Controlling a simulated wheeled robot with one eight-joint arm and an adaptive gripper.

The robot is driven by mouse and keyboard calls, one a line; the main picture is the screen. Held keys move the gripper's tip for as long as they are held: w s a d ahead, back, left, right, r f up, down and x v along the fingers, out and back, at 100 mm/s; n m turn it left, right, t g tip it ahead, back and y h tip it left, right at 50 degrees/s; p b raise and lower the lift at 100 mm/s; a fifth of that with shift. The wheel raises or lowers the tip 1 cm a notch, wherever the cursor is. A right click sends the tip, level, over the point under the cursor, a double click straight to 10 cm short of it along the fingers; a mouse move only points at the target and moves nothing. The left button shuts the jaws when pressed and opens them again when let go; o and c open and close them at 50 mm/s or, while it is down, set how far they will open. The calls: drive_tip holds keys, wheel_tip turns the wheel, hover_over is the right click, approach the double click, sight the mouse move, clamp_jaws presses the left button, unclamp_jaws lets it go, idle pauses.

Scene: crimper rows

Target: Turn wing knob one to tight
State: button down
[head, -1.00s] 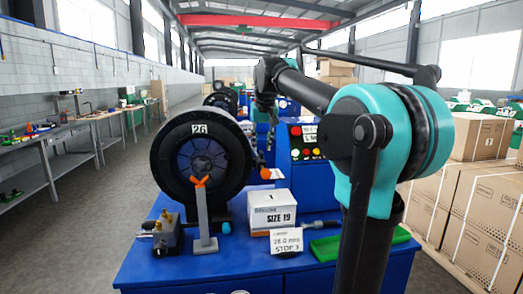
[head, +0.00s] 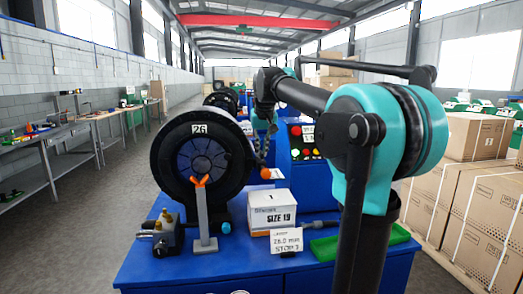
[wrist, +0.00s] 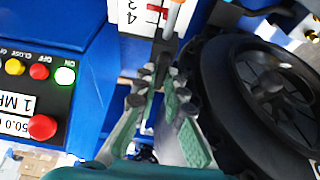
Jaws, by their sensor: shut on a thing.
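My gripper (head: 262,150) reaches down just right of the big black ring marked 26 (head: 168,160). In the wrist view its fingers (wrist: 164,62) are close together on a small dark part at the foot of an orange-tipped rod (wrist: 173,22). The orange tip also shows in the head view (head: 265,173), just below the gripper. The fingers hide most of the held part, so its wing shape and how far it is turned cannot be told. An orange forked piece (head: 200,181) stands on a grey post in front of the ring, apart from the gripper.
A control panel (wrist: 42,85) with coloured buttons is beside the fingers. A white numbered scale (wrist: 140,15) is near the rod. On the blue bench (head: 165,270) stand a SIZE 19 box (head: 272,213), a 26.0 mm card (head: 287,240), a green tray (head: 360,240) and a brass-and-dark fitting (head: 165,238).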

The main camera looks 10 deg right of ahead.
drive_tip(key=shift+m, duration=0.4)
drive_tip(key=m+h, duration=0.1)
drive_tip(key=m, duration=0.2)
drive_tip(key=shift+a+m+h, duration=0.2)
drive_tip(key=shift+m+h, duration=0.1)
drive_tip(key=shift+h, duration=0.1)
drive_tip(key=m+g+h, duration=0.1)
drive_tip(key=m, duration=0.3)
drive_tip(key=shift+w+m, duration=0.1)
drive_tip(key=shift+m, duration=0.2)
drive_tip(key=m+g, duration=0.1)
drive_tip(key=m, duration=0.1)
drive_tip(key=m+h, duration=0.1)
drive_tip(key=m, duration=0.1)
drive_tip(key=shift+w+a+m+g, duration=0.1)
drive_tip(key=shift+w+m+g, duration=0.05)
drive_tip(key=shift+m+g, duration=0.2)
drive_tip(key=m, duration=0.2)
drive_tip(key=m+g, duration=0.1)
drive_tip(key=m, duration=0.1)
drive_tip(key=shift+g+h, duration=0.25)
drive_tip(key=shift+h, duration=0.05)
drive_tip(key=shift+m, duration=0.25)
drive_tip(key=c, duration=1.6)
unclamp_jaws()
